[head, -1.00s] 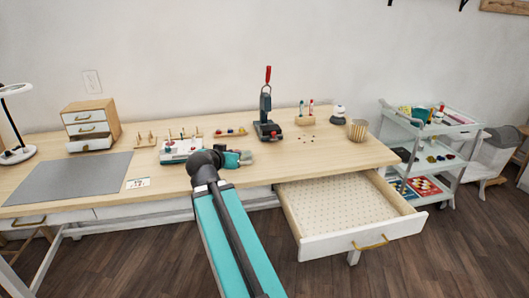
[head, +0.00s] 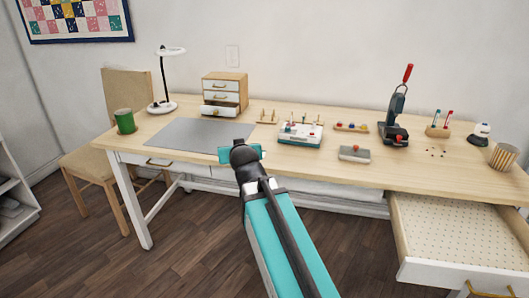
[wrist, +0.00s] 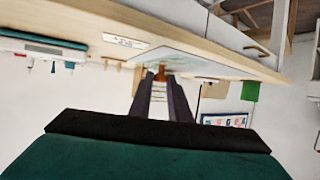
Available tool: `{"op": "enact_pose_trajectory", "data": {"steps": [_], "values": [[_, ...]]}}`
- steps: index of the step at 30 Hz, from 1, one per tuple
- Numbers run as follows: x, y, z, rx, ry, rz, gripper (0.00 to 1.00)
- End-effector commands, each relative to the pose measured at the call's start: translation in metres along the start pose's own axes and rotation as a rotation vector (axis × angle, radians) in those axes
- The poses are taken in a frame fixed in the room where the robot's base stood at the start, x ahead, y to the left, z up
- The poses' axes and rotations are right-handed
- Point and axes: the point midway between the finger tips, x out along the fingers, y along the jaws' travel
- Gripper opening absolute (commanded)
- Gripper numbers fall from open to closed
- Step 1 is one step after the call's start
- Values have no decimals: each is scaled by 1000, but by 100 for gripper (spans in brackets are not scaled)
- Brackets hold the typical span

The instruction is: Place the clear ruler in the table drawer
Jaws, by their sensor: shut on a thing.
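My gripper (wrist: 160,95) shows its two dark fingers in the wrist view, shut on a thin thing with pale cross marks between them, which I take for the clear ruler (wrist: 158,98); its outline is hard to make out. In the head view my gripper (head: 240,154) is over the table's front part, at the right end of the grey mat, and my wrist hides the fingertips. The table drawer (head: 465,272) is pulled out at the right, with a pale dotted bottom and a brass handle; its right end is cut off.
A chair (head: 93,164) stands at the left.

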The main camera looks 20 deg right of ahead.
Motion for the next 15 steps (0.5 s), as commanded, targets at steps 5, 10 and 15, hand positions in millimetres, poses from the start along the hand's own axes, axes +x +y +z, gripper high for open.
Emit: {"op": "enact_pose_trajectory", "data": {"steps": [5, 10, 15], "values": [[0, -18, -11, -34, 12, -80, 0], [-1, -23, -16, -49, 16, -114, 0], [-1, -24, -17, -53, 17, -120, 0]]}}
